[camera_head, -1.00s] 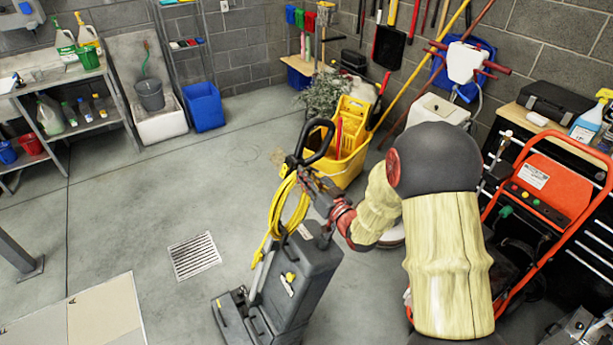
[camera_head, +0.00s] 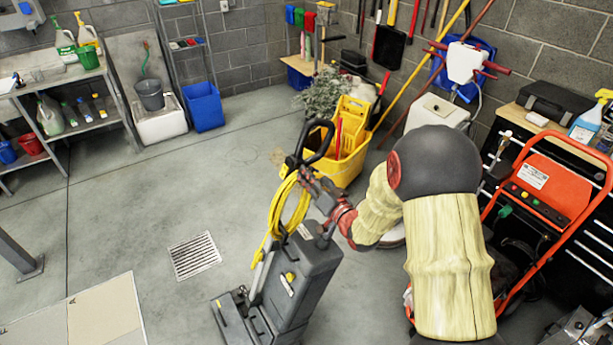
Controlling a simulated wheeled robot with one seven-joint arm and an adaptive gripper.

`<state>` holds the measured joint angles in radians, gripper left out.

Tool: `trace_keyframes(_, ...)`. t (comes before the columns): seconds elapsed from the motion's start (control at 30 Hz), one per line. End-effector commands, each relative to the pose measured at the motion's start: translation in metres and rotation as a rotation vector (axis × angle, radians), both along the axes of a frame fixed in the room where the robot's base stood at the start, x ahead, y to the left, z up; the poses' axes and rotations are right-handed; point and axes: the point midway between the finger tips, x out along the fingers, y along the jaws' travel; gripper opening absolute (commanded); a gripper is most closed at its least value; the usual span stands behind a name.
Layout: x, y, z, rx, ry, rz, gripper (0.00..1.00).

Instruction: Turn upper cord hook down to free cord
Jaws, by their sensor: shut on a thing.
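A dark grey upright floor machine (camera_head: 300,285) stands on the floor at the lower middle, with a black loop handle (camera_head: 324,143) at its top. A coiled yellow cord (camera_head: 279,214) hangs down the side of its handle column. My gripper (camera_head: 308,177) is at the top of the cord coil, beside the column just below the loop handle. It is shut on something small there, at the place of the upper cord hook. The hook itself is hidden behind the fingers or too small to make out. The cord still hangs in its loops.
A yellow mop bucket (camera_head: 347,160) stands just behind the machine. An orange-framed machine (camera_head: 545,200) is at the right, beyond my arm. A floor drain (camera_head: 194,256) lies to the left, with open floor around it. Shelves (camera_head: 75,110) line the far left.

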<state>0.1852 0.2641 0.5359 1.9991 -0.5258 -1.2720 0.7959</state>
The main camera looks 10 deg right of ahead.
Motion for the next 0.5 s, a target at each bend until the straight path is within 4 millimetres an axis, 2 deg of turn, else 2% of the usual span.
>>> trace_keyframes(0.5, 0.0017, -0.0073, -0.0071, 0.466, 0.153, -0.005, 0.00)
